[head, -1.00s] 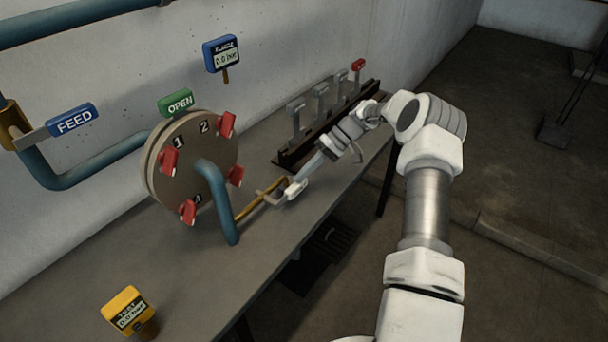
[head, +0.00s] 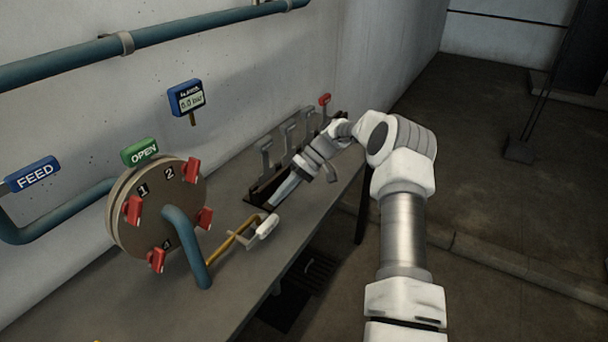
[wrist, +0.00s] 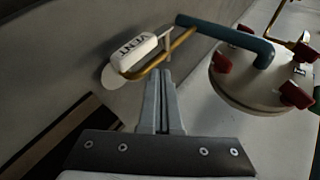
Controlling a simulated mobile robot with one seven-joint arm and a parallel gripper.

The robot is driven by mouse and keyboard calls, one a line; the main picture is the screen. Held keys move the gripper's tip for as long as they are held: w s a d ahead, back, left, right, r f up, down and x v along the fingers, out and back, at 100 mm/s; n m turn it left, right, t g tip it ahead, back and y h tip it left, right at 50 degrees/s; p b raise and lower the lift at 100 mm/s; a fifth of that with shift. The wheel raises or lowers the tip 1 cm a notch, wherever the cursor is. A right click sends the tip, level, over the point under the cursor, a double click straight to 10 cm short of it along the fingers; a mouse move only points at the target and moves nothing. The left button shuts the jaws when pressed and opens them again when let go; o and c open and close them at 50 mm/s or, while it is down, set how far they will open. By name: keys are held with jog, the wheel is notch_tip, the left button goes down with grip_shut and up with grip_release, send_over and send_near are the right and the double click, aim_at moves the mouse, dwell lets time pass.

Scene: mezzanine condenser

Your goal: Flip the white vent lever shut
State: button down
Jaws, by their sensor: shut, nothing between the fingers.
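The white vent lever (head: 267,226) sits at the end of a thin brass pipe (head: 228,243), near the bench's front edge. In the wrist view its white handle (wrist: 141,52), marked VENT, lies alongside the brass pipe, just beyond my fingertips and slightly left. My gripper (head: 272,205) is shut and empty, just behind the handle in the head view. In the wrist view the closed fingers (wrist: 161,73) point toward the handle and pipe. A small gap seems to part them, but contact is hard to judge.
A round flanged cover (head: 150,215) with several red clamps and a blue bent pipe (head: 185,240) stands left of the lever. A rack of grey levers (head: 289,143), one red-tipped, stands behind my gripper. The bench's front (head: 225,305) is clear.

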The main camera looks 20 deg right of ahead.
jog(key=f+v, duration=0.1)
jog(key=v, duration=0.7)
jog(key=shift+w+d, duration=0.4)
jog(key=s+a+r+t+h, duration=0.1)
jog(key=s+a+r+h, duration=0.3)
jog(key=s+a+r, duration=0.4)
jog(key=s+a+r+h, duration=0.3)
jog(key=s+a+r, duration=0.15)
jog(key=r, duration=0.55)
jog(key=s+a+m+t+h, duration=0.2)
jog(key=s+t, duration=0.3)
jog(key=s, duration=1.7)
jog(key=shift+s+m+t+h, duration=0.3)
jog(key=shift+s+t+h, duration=0.1)
jog(key=shift+h, duration=0.2)
